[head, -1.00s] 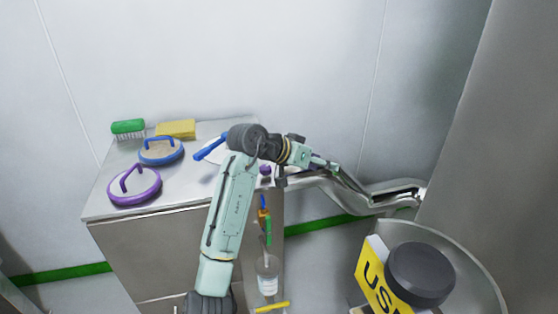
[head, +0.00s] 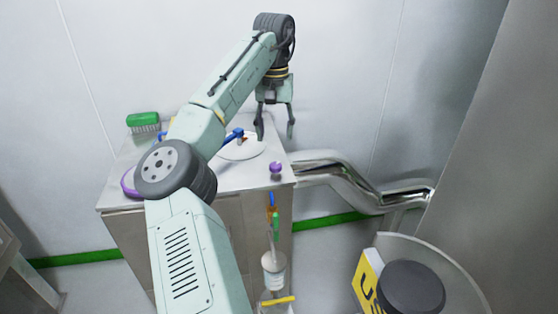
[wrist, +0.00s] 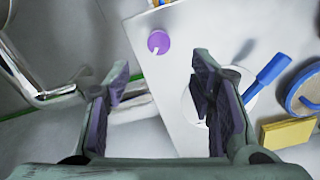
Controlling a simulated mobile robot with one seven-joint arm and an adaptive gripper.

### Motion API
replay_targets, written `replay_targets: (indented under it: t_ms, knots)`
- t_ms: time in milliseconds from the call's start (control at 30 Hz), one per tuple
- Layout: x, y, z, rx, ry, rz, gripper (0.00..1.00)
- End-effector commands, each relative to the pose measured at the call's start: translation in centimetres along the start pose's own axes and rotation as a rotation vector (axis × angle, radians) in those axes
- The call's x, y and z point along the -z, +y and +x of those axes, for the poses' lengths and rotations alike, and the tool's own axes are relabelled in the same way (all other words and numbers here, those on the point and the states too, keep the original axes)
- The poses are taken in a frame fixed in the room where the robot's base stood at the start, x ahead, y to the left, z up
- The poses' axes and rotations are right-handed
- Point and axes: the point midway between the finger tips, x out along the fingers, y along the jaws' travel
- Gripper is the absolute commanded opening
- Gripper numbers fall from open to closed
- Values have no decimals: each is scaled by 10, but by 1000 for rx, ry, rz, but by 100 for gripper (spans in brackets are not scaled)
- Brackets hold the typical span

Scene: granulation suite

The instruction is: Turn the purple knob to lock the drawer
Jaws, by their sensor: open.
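The purple knob (head: 276,167) sits on the cabinet's steel top (head: 240,182), near its right front corner. In the wrist view the knob (wrist: 158,42) shows as a round purple disc with a pale line on it, beyond and between my fingertips. My gripper (head: 274,132) is open and empty, pointing down above the back right of the cabinet top. It is apart from the knob, behind it in the head view. In the wrist view my gripper's two fingers (wrist: 160,78) stand wide apart. The drawer front (head: 190,235) is partly hidden by my arm.
A white disc with a blue handle (head: 236,134), a green brush (head: 143,120) and a mostly hidden purple-rimmed disc (head: 128,183) are on the top. A yellow sponge (wrist: 287,133) shows in the wrist view. Steel pipes (head: 345,180) run right of the cabinet.

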Motion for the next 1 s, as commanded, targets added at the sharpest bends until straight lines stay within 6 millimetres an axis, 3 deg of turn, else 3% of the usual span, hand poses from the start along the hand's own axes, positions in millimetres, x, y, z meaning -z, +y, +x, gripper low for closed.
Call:
replay_targets:
  t_ms: [233,500,933,1000]
  knots:
    - [0,2,49,-6,-2,5,50]
    - [0,1,87,-3,2,3,50]
    - [0,2,99,-4,3,4,50]
    - [0,2,99,-4,3,4,46]
